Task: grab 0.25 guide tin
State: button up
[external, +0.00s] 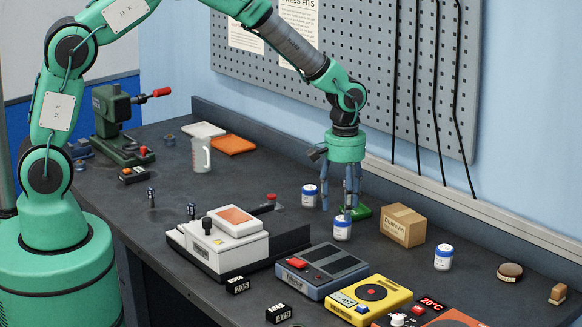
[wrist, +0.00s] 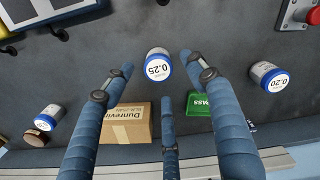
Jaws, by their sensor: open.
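The 0.25 guide tin (wrist: 158,66) is a small white tin with a blue rim, its label readable in the wrist view. It stands upright on the bench and is the middle of three such tins in the external view (external: 342,230). My gripper (external: 342,203) is open, pointing down, with its fingertips just above this tin. In the wrist view the fingers (wrist: 156,72) spread around the tin with nothing held; contact cannot be told. The 0.20 tin (wrist: 269,76) stands to the right there, and to the left in the external view (external: 309,196).
A cardboard box (external: 403,226) and a green PASS block (wrist: 200,104) stand close to the tin on the wall side. A third tin (external: 444,257) stands farther right. A blue-grey device (external: 322,268) and a white machine (external: 222,240) lie on the front side.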

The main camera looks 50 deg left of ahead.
aim_at(342, 228)
jog(key=shift+f, duration=0.15)
jog(key=shift+f+b, duration=0.45)
jog(key=shift+f, duration=2)
jog(key=c, duration=1.4)
